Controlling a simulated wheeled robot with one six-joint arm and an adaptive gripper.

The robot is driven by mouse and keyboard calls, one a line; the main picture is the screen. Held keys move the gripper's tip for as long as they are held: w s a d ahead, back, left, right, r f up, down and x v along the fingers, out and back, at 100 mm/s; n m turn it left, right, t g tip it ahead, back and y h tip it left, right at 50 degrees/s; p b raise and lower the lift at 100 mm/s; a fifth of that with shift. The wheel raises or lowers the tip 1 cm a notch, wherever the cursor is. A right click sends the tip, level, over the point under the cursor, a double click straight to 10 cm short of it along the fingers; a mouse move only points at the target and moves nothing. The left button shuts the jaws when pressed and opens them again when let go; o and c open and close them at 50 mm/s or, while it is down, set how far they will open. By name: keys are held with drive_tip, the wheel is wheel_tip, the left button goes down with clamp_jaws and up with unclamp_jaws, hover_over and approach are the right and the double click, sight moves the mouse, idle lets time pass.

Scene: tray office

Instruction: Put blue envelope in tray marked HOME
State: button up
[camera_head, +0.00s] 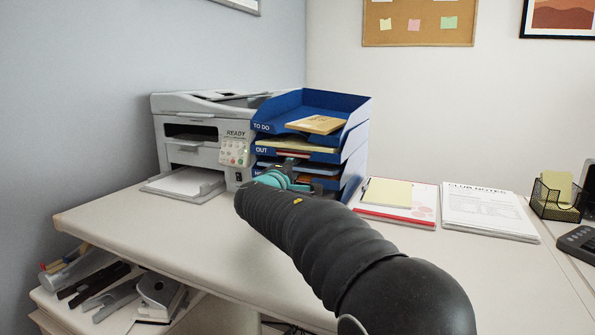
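A stack of blue letter trays (350,145) stands on the desk beside the printer. The top tray is marked TO DO and the one below OUT. The label of the tray below that is mostly hidden by my gripper, and I cannot read HOME anywhere. A flat pale-blue item (318,168) shows in the tray below OUT; it may be the blue envelope, but I cannot be sure. My teal and dark gripper (290,171) is at the front of the lower trays. My arm hides much of it, so its opening and any hold are unclear.
A tan envelope (315,124) lies in the top tray. The grey printer (203,140) stands close on the left. A notepad with yellow paper (388,194), a paper stack (488,211) and a mesh holder (556,200) are to the right. The front left of the desk is clear.

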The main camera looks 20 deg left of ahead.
drive_tip(key=shift+f, duration=0.2)
drive_tip(key=shift+s, duration=0.1)
drive_tip(key=s, duration=1.1)
drive_tip(key=shift+s, duration=0.4)
drive_tip(key=shift+r, duration=0.1)
